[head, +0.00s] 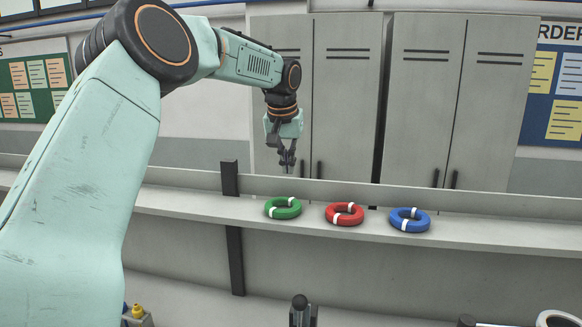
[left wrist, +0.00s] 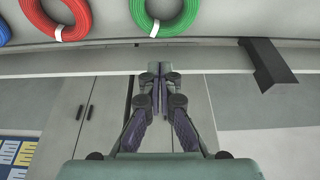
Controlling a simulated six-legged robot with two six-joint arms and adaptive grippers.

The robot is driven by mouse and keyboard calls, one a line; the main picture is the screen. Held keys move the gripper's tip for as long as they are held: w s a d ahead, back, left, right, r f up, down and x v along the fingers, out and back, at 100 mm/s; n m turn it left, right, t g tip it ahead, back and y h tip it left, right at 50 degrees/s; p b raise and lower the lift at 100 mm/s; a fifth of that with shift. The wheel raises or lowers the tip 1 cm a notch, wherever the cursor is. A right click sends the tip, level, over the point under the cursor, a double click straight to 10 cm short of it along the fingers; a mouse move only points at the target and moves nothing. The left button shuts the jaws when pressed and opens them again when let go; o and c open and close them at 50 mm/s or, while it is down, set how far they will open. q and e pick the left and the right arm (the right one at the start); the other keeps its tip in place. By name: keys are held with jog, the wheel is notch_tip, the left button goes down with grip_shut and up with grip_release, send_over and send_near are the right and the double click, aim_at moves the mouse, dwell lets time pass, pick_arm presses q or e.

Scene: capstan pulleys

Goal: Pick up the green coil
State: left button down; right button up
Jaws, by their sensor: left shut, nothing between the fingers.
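The green coil (head: 283,208) is a ring with white bands, lying flat on a narrow shelf (head: 180,203). My left gripper (head: 287,162) points down above and slightly behind the green coil, apart from it. Its fingers are closed together and empty. In the left wrist view, the left gripper (left wrist: 158,72) shows shut, with the green coil (left wrist: 166,14) just beyond its tips, cut by the top edge. My right gripper cannot be made out in the head view.
A red coil (head: 344,214) and a blue coil (head: 409,220) lie in a row to the right on the same shelf. A dark bracket (head: 230,180) stands left of the green coil. Grey lockers (head: 430,100) stand behind. The shelf right of the blue coil is clear.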

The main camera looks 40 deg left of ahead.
aim_at(290, 189)
pick_arm(q)
jog(key=x, duration=0.3)
jog(key=p+x, duration=0.1)
jog(key=x, duration=0.3)
jog(key=shift+w+a+f, duration=0.2)
jog(key=shift+a, duration=0.05)
jog(key=shift+f, duration=0.3)
jog(key=shift+s+d, duration=0.15)
jog(key=shift+d+r, duration=0.1)
jog(key=shift+d, duration=0.1)
jog(key=shift+a, duration=0.1)
jog(key=shift+f, duration=0.3)
jog(key=shift+s, duration=0.35)
jog(key=s, duration=0.1)
jog(key=s+d+b, duration=0.1)
jog(key=s+d, duration=0.1)
jog(key=shift+s+d+r+b, duration=0.2)
jog(key=shift+r+b, duration=0.05)
jog(key=shift+b, duration=0.05)
jog(key=shift+w+a+f, duration=0.2)
jog(key=shift+a, duration=0.05)
pick_arm(e)
jog(key=shift+s+a+f, duration=0.15)
jog(key=shift+f, duration=0.05)
